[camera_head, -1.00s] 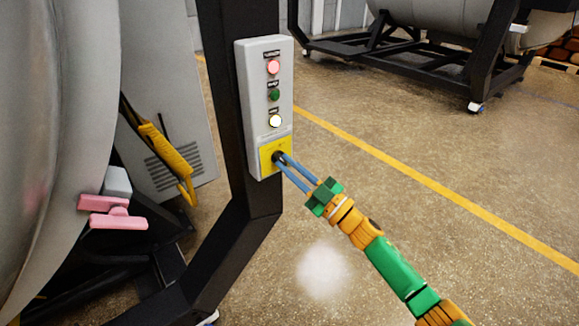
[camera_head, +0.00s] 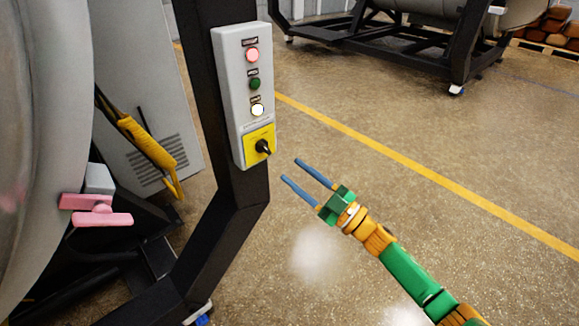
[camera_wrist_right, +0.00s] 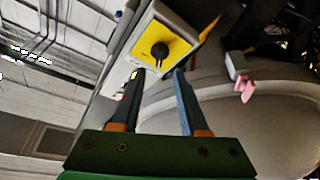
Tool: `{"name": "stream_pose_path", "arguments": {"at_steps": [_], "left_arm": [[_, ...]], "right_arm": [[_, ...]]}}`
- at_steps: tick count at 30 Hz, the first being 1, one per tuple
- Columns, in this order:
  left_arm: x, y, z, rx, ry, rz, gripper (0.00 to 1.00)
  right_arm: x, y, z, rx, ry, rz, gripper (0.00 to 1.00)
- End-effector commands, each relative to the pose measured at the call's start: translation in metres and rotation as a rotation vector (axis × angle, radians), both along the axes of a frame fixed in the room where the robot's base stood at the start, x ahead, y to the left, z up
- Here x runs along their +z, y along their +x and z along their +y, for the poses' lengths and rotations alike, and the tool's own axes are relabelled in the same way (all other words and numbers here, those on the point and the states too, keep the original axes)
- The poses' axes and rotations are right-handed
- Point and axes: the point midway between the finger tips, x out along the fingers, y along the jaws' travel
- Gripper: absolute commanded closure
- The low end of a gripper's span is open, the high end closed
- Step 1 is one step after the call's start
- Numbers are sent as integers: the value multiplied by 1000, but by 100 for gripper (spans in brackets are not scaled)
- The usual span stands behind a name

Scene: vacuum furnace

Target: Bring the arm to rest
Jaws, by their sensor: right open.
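My right gripper (camera_head: 292,170) is open and empty, with two blue fingers apart, to the right of the control box (camera_head: 229,95) in the head view. The box carries a red light, a green button, a lit white-yellow light and a black rotary knob (camera_head: 262,147) on a yellow plate (camera_head: 250,143). The fingertips are clear of the knob. In the right wrist view the knob (camera_wrist_right: 160,50) lies ahead, beyond the two fingers (camera_wrist_right: 160,75). My left gripper is out of view.
The box is fixed to a black post (camera_head: 205,90). A large grey furnace body (camera_head: 45,140) with a pink handle (camera_head: 95,211) stands at left. A yellow handle (camera_head: 150,148) hangs beside it. The floor right of the post is open.

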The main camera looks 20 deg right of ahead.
Motion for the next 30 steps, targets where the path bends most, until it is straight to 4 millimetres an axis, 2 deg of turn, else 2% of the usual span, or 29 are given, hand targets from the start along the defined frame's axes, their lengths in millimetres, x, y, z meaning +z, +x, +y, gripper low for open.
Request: {"name": "stream_pose_path", "arguments": {"at_steps": [8,11,14,15,17,18,20,21,24,27,30], "left_arm": [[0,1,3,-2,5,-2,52],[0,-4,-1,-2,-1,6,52],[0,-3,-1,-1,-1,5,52],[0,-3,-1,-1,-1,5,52],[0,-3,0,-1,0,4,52],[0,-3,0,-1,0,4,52],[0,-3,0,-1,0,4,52],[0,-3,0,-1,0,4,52],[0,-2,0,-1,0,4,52],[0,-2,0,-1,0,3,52],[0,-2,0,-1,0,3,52]], "right_arm": [[0,0,0,0,0,0,56],[-14,3,-5,-32,9,42,56],[-78,8,-25,-162,36,224,56],[-117,5,-36,-232,45,333,56],[-180,-10,-48,-333,49,512,56],[-221,-26,-55,-393,47,631,56],[-276,-57,-60,-471,35,804,56],[-309,-81,-62,-512,23,914,56],[-373,-144,-59,-586,-7,1153,56],[-415,-204,-51,-631,-41,1352,56],[-443,-261,-41,-657,-74,1524,56]]}}
